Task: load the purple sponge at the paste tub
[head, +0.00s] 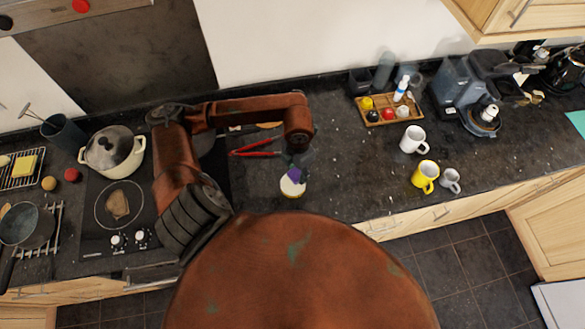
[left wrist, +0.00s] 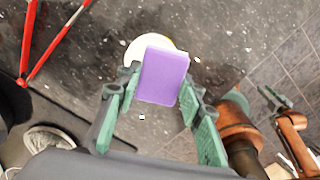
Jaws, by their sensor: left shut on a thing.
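The purple sponge (left wrist: 162,75) is a flat block held between the green-padded fingers of my left gripper (left wrist: 160,88). The paste tub (head: 291,188) is a small round cream-topped tub on the dark counter. In the left wrist view the tub (left wrist: 143,46) is partly hidden behind the sponge; I cannot tell whether they touch. Part of my other arm, with what looks like my right gripper (left wrist: 275,98), shows small at the right of the wrist view.
Red-handled tongs (head: 254,148) lie left of the tub. A hob with a cream pot (head: 112,152) is at left. A white mug (head: 414,139), a yellow mug (head: 425,176) and a wooden tray (head: 388,118) stand at right.

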